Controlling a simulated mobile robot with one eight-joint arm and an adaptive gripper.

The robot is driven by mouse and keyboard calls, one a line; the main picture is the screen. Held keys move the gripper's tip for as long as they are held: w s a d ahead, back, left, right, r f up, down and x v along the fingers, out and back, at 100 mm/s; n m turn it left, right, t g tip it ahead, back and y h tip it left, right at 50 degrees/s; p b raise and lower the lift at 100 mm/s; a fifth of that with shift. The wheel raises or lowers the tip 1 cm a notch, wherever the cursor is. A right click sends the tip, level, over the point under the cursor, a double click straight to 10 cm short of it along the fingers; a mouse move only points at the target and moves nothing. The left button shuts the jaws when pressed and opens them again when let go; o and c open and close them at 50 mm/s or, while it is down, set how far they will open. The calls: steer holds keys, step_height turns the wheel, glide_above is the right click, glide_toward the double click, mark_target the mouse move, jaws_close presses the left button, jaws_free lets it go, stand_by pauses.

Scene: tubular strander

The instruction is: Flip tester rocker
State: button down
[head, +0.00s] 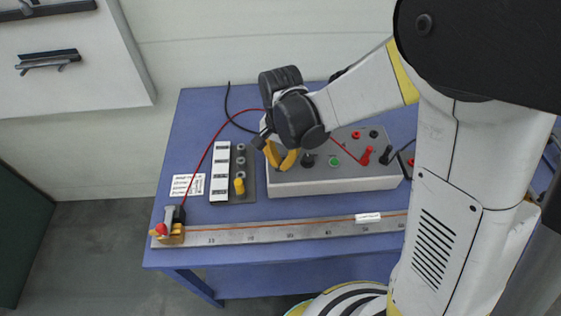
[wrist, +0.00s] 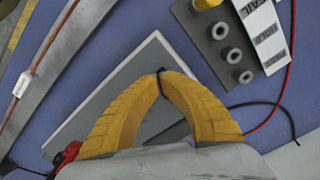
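The tester is a grey sloped box (head: 345,184) on the blue table, with a dark knob (head: 308,160), a green button (head: 335,161) and red and black sockets on its face. My gripper (head: 281,168) is over the left end of that face, yellow fingers pointing down. In the wrist view the box's grey face (wrist: 105,92) lies behind the fingers. The fingertips (wrist: 160,73) meet, with a small dark bit between them; I cannot tell whether it is pads or part of the tester. No rocker is clearly visible; the gripper covers that end.
Left of the tester stands a dark block with grey rings and a yellow peg (head: 239,186), beside a white label strip (head: 220,172). A long metal ruler (head: 270,233) with a wire runs along the front. Red and black leads cross the table.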

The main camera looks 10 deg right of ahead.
steer(key=shift+f, duration=0.15)
steer(key=shift+r+p, duration=2.4)
steer(key=shift+r, duration=1.15)
steer(key=shift+d, duration=0.1)
